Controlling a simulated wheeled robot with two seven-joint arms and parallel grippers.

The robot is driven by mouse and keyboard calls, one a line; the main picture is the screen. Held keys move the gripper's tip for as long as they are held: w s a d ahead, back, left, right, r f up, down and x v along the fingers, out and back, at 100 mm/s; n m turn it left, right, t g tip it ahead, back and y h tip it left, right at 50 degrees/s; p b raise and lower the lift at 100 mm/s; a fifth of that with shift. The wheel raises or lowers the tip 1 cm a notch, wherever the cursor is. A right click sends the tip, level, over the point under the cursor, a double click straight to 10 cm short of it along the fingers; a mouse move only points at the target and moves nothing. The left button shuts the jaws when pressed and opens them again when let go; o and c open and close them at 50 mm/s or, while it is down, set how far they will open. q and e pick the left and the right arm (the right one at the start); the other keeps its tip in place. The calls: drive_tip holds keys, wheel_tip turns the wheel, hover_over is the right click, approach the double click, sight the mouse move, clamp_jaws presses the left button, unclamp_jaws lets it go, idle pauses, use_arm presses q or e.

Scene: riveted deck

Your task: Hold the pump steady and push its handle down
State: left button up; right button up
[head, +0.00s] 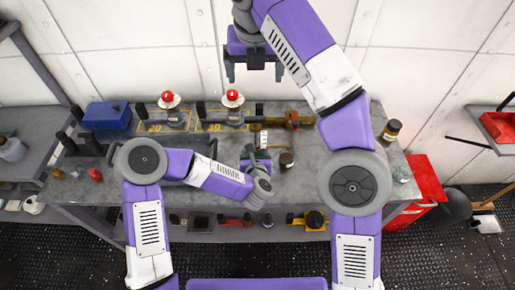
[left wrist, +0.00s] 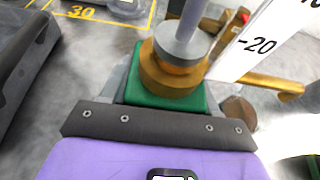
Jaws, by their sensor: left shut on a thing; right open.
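The pump (left wrist: 172,72) has a green block, a brass collar and a grey cylinder with a thin rod rising out of the left wrist view. A white scale plate marked -20 (left wrist: 258,40) stands beside it; a brass pipe (left wrist: 262,83) sticks out to the right. In the head view the pump is small on the bench, with the white scale (head: 264,139) showing. My left gripper (head: 257,158) is shut on the green block, fingers at its sides. The pump's handle is not clear in either view. My right gripper (head: 254,72) is open and empty, high above the bench's back.
Another jar (head: 391,130) stands at the right end. A red cabinet (head: 427,182) stands beyond.

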use_arm(q)
drive_tip(key=o, duration=1.7)
